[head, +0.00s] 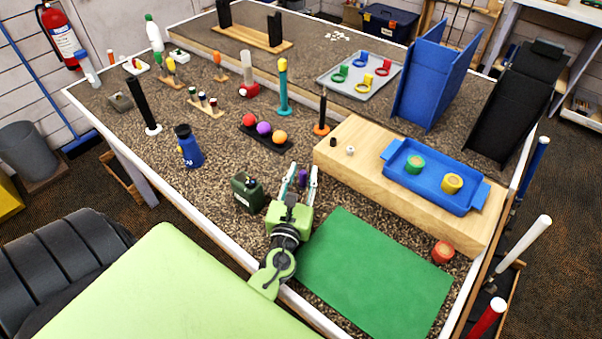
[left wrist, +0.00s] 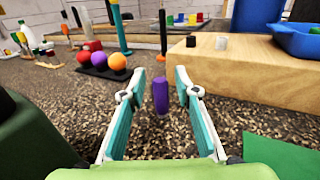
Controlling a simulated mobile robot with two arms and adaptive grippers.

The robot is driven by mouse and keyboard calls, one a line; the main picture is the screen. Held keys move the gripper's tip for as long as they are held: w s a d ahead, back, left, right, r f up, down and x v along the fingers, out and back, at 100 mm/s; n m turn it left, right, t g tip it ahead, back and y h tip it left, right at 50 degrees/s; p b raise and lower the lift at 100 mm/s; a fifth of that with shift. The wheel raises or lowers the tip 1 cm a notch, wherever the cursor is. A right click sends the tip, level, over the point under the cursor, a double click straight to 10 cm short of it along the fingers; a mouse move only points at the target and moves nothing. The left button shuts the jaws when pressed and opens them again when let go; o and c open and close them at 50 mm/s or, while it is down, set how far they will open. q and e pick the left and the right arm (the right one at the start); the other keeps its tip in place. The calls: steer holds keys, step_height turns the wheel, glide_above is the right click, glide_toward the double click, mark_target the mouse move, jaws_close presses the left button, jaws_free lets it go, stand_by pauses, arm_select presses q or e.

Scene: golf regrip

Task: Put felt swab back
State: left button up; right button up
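A small purple cylinder, which seems to be the felt swab, stands upright on the brown speckled tabletop in the left wrist view (left wrist: 161,95). It also shows in the head view (head: 302,178). My left gripper (head: 302,177) is open, low over the table near its front edge. In the left wrist view its two teal fingers (left wrist: 160,88) are spread, with the purple cylinder seen between them and a gap on each side. A dark green box (head: 247,192) stands just left of the gripper; I cannot tell if it belongs to the swab. My right gripper is not in view.
A green mat (head: 375,275) lies right of my left arm. A wooden block (head: 350,165) with a blue tray (head: 432,178) is beyond it. A black rack with coloured balls (head: 264,131), a blue bottle (head: 188,147) and an orange-based stand (head: 322,128) are nearby.

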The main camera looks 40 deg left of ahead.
arm_select(q)
steer(key=shift+s+r, duration=0.1)
steer(key=shift+r, duration=0.1)
steer(key=b+v, duration=0.3)
steer(key=v, duration=0.7)
steer(key=shift+s+d+f, duration=0.2)
steer(key=shift+s, duration=0.1)
steer(key=shift+s+d+r+b, duration=0.2)
steer(key=shift+s+b, duration=0.1)
steer(key=shift+s, duration=0.2)
steer(key=shift+f, duration=0.1)
